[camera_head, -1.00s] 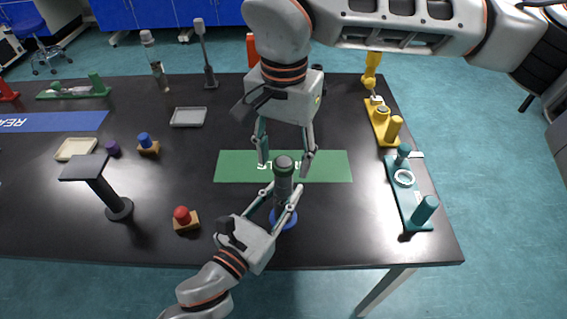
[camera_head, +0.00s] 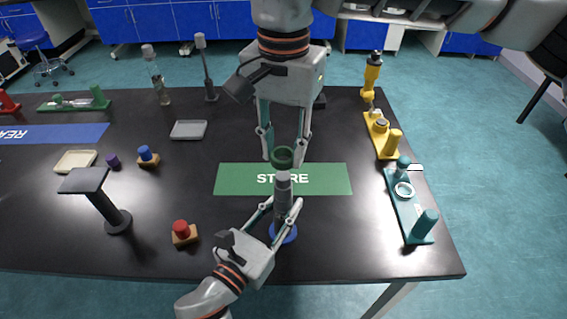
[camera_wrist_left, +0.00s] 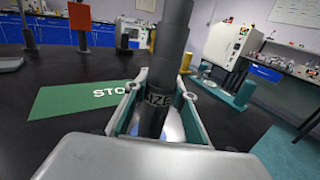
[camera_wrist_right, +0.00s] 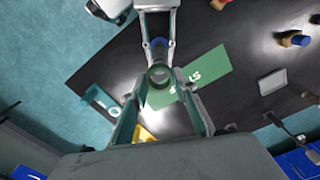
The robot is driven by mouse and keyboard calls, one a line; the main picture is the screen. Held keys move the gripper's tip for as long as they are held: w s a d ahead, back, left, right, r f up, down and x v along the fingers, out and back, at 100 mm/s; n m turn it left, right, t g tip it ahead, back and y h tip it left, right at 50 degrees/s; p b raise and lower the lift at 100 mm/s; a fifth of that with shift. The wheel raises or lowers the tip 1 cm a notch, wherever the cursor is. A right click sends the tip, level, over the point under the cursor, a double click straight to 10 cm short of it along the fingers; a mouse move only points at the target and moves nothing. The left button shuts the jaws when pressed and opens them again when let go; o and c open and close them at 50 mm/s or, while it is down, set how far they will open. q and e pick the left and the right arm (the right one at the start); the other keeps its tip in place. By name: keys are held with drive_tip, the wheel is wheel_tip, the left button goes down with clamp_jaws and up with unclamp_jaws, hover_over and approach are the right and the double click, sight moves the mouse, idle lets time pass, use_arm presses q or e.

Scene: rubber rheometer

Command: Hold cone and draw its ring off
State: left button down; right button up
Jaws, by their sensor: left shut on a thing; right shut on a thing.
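The cone (camera_head: 283,198) is a dark grey stepped post standing upright on a blue round base (camera_head: 284,234). My left gripper (camera_head: 284,211) is shut on its lower part; in the left wrist view the cone (camera_wrist_left: 172,45) rises between the fingers, with letters partly hidden. My right gripper (camera_head: 283,156) points down from above and is shut on the dark green ring (camera_head: 282,158). The ring sits at or just above the cone's lighter top, which shows below it. In the right wrist view the ring (camera_wrist_right: 159,76) is between the fingertips.
A green STORE mat (camera_head: 325,180) lies behind the cone. A teal fixture (camera_head: 408,205) and a yellow one (camera_head: 381,135) stand to the right. A red-knobbed block (camera_head: 183,233) and a dark stand (camera_head: 104,202) are to the left. The table's front edge is close.

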wheel_tip(320, 180, up, 9)
drive_tip(key=shift+r, duration=0.15)
idle(0.8)
idle(0.3)
use_arm(q)
drive_tip(key=c, duration=1.6)
unclamp_jaws()
